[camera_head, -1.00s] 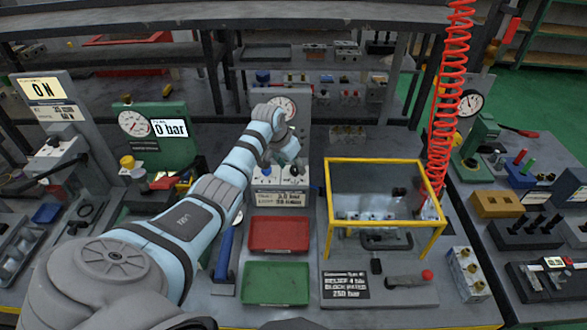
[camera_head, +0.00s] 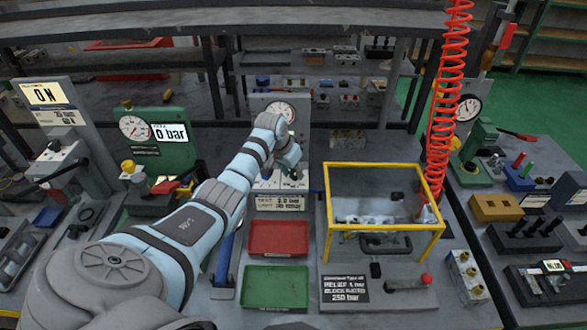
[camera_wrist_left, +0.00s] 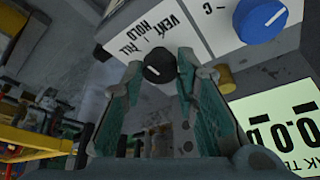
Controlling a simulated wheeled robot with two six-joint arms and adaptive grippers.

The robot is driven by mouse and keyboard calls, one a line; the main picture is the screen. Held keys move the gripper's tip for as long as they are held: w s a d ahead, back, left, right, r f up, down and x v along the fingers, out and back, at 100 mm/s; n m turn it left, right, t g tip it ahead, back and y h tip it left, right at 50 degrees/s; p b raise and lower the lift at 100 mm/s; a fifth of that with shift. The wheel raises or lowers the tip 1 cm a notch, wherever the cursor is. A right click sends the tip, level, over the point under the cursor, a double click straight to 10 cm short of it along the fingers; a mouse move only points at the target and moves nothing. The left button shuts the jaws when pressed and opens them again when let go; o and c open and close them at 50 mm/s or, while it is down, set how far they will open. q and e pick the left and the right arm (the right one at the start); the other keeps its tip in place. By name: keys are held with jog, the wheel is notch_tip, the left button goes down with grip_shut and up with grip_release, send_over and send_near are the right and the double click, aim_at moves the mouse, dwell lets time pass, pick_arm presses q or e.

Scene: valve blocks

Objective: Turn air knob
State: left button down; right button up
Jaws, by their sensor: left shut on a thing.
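A black knob (camera_wrist_left: 158,68) with a white pointer line sits on a white plate lettered VENT, HOLD, FILL in the left wrist view. My left gripper (camera_wrist_left: 160,75) has its two green-padded fingers on either side of this knob, shut on it. A blue knob (camera_wrist_left: 262,20) is on the neighbouring white plate. In the head view, my left gripper (camera_head: 296,172) is at the right side of the small test station, below its round gauge (camera_head: 281,111). The arm and gripper hide the black knob there. My right gripper is not in view.
A pale display (camera_wrist_left: 280,125) reading 0.0 is close beside the fingers. A red tray (camera_head: 278,238) and a green tray (camera_head: 275,287) lie in front of the station. A yellow-framed guard box (camera_head: 383,167) stands to the right, near a coiled red hose (camera_head: 447,110).

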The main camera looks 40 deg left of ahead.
pick_arm(q)
jog(key=n+p, duration=0.2)
jog(key=p, duration=0.1)
jog(key=shift+d+r+n+y, duration=0.15)
jog(key=shift+r+n+y, duration=0.15)
jog(key=shift+y, duration=0.1)
jog(key=shift+w+f+n+g+y+p, duration=0.15)
jog(key=shift+n+g+y+p, duration=0.25)
jog(key=shift+n+p, duration=0.75)
jog(key=shift+d+n+y, duration=0.1)
jog(key=shift+n+y, duration=0.2)
jog(key=shift+n, duration=0.55)
jog(key=shift+n+y, duration=0.4)
jog(key=shift+n, duration=0.6)
jog(key=c, duration=1.2)
grip_release()
jog(key=shift+f+g, duration=0.1)
jog(key=shift+g, duration=0.2)
jog(key=shift+c, duration=0.2)
